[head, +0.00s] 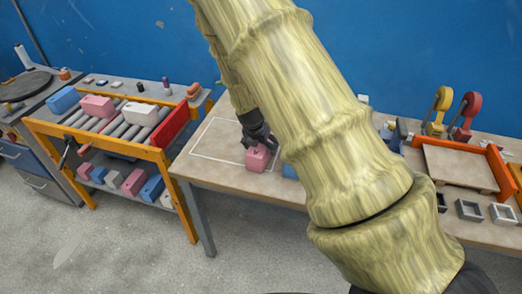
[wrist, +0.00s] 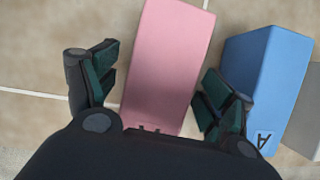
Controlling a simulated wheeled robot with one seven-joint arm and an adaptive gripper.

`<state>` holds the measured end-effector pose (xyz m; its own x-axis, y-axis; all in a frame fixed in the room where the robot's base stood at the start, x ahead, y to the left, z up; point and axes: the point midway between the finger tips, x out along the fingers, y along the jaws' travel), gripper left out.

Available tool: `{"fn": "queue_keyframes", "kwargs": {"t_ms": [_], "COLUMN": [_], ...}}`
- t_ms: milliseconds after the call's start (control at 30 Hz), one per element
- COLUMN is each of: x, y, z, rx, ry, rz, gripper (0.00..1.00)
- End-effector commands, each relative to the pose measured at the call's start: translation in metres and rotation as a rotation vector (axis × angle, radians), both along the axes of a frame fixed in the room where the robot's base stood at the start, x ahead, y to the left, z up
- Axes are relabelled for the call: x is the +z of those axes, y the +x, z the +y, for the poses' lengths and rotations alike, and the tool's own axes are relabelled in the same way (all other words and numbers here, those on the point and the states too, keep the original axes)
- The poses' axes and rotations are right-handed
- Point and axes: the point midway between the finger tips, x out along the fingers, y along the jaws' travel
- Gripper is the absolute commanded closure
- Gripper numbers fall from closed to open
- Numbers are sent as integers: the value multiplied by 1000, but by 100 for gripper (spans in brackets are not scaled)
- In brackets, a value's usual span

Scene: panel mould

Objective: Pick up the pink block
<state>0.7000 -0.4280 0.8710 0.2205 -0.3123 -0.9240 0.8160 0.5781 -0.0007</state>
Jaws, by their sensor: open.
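The pink block (head: 257,159) stands on the table near its front edge, by the white outlined area. In the wrist view the pink block (wrist: 167,65) lies between the two open fingers of my gripper (wrist: 155,88). A gap shows on the left side, and the right finger is close to the block's right side. In the head view my gripper (head: 257,138) is just above and behind the pink block. My arm hides much of the table's middle.
A blue block (wrist: 266,62) marked A stands right of the pink block, close to the right finger. A grey block (wrist: 304,115) is beyond it. Left is a roller stand (head: 98,133) with blocks. A wooden tray (head: 460,168) is at the right.

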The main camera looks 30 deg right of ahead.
Motion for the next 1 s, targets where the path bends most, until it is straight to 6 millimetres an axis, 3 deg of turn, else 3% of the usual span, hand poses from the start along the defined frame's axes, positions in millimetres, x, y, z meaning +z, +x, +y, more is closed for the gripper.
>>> {"fn": "queue_keyframes", "kwargs": {"t_ms": [267,667,1000], "x": [-2,-1,3], "y": [0,0,1], "z": [-1,0,-1], "rx": [0,-1,0], "ry": [0,0,0], "rz": [0,0,-3], "gripper": [18,88,88]}}
